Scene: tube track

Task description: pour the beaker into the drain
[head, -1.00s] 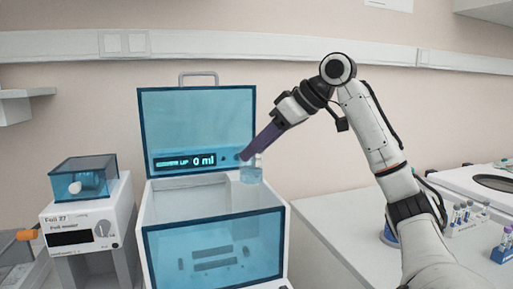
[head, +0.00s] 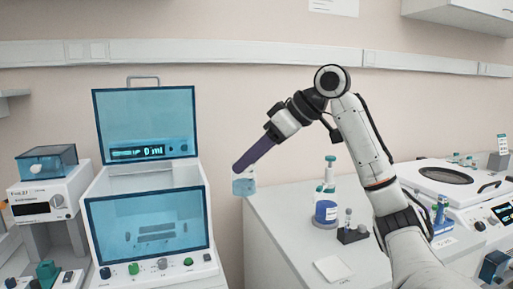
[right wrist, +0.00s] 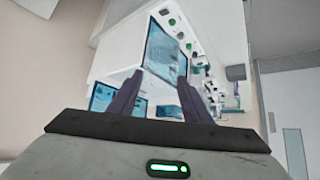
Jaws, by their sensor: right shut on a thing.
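My right gripper (head: 240,168), with long purple fingers, is shut on a small clear beaker (head: 244,186) with a pale blue tint. The beaker hangs roughly upright in the air, just right of the white machine and near the left edge of the bench. I cannot pick out a drain for certain. My left gripper is not in view.
A white machine (head: 98,228) with a raised blue lid (head: 145,122) reads 0 ml. The bench (head: 280,225) bears a blue-labelled bottle (head: 326,210), a small dark tube rack (head: 352,234) and a white pad (head: 332,268). A white device with a round dark lid (head: 446,175) stands right.

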